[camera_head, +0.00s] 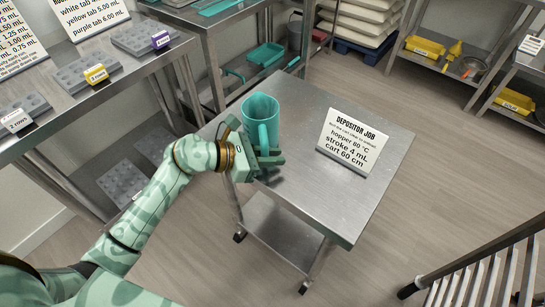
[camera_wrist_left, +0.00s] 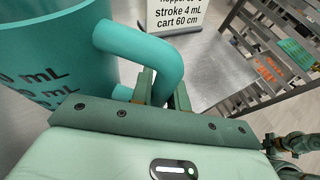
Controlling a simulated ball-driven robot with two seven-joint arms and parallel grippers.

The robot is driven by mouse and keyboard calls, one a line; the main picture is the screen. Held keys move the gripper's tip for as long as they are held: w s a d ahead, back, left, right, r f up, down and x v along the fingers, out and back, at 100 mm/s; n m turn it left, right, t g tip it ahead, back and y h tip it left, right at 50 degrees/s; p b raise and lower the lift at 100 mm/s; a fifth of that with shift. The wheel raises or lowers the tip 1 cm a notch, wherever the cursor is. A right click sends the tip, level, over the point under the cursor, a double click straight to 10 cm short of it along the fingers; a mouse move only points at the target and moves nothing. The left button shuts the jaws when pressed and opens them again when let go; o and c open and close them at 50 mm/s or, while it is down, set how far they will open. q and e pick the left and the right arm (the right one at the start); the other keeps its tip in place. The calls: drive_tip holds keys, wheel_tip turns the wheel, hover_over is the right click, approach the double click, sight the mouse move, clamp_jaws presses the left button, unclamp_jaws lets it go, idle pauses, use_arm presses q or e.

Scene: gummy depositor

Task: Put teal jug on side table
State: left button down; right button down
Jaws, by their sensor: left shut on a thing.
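The teal jug (camera_head: 261,112) is upright at the left part of the steel side table (camera_head: 300,105). My left gripper (camera_head: 268,157) is at the jug's handle, on the near side of the jug, and is shut on it. The left wrist view shows the jug's body (camera_wrist_left: 45,60) with dark "mL" lettering, and its curved handle between the fingers (camera_wrist_left: 158,92). I cannot tell whether the jug's base touches the table top.
A white "DEPOSITOR JOB" card (camera_head: 348,141) stands on the table's right half. The table's front and far areas are clear. A shelf with grey molds (camera_head: 85,72) is at left. A slatted rack (camera_head: 480,275) is at lower right.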

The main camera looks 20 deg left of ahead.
use_arm(q)
drive_tip(key=shift+f, duration=0.1)
drive_tip(key=c, duration=1.4)
unclamp_jaws()
drive_tip(key=shift+o, duration=0.2)
